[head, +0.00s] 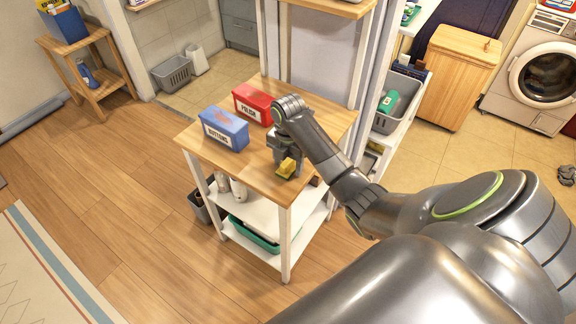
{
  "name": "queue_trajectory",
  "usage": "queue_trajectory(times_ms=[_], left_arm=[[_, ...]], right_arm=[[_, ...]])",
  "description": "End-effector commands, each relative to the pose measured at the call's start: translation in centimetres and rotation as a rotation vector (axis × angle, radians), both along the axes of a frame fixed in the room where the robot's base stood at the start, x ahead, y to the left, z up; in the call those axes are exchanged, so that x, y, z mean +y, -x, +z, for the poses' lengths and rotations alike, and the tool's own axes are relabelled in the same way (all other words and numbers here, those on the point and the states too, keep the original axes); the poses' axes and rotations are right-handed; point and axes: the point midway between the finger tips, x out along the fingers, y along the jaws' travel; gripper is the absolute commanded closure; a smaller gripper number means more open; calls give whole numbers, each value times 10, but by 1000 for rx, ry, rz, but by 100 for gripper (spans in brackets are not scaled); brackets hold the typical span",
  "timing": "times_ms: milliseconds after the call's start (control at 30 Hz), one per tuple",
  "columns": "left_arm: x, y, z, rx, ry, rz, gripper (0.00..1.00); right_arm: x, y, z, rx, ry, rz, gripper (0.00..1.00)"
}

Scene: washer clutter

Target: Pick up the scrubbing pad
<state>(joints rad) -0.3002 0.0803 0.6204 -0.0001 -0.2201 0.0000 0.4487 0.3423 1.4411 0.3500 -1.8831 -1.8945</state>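A small yellow block (287,168), which looks like the scrubbing pad, is at the front right of the wooden tabletop (252,180) of a white-legged shelf cart. My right gripper (287,160) points down over the tabletop, with its fingers right at the yellow block. The fingers and wrist hide part of the block. I cannot tell whether the fingers are closed on it or whether it is lifted off the wood. My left gripper is not in view.
A blue box marked "BUTTONS" (224,129) and a red box marked "POLISH" (252,103) stand left of and behind my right gripper. Lower shelves hold a green tray (252,236). A white shelf with a grey basket (398,107) stands to the right. Wooden floor on the left is clear.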

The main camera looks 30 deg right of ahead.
Motion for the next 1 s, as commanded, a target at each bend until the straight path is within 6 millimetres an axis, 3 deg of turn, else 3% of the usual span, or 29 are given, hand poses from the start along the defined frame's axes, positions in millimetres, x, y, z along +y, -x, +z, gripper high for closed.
queue_trajectory(times_ms=[33, 300, 633, 833, 1000], left_arm=[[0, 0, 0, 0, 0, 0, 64], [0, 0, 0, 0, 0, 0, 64], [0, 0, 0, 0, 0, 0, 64], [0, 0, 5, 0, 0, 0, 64], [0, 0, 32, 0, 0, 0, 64]], right_arm=[[0, 0, 0, 0, 0, 0, 50], [0, 0, 0, 0, 0, 0, 82], [0, -1, 11, -3, 0, 0, 83], [-1, -1, 56, -7, 1, 0, 83], [0, 0, 79, 0, 0, -1, 83]])
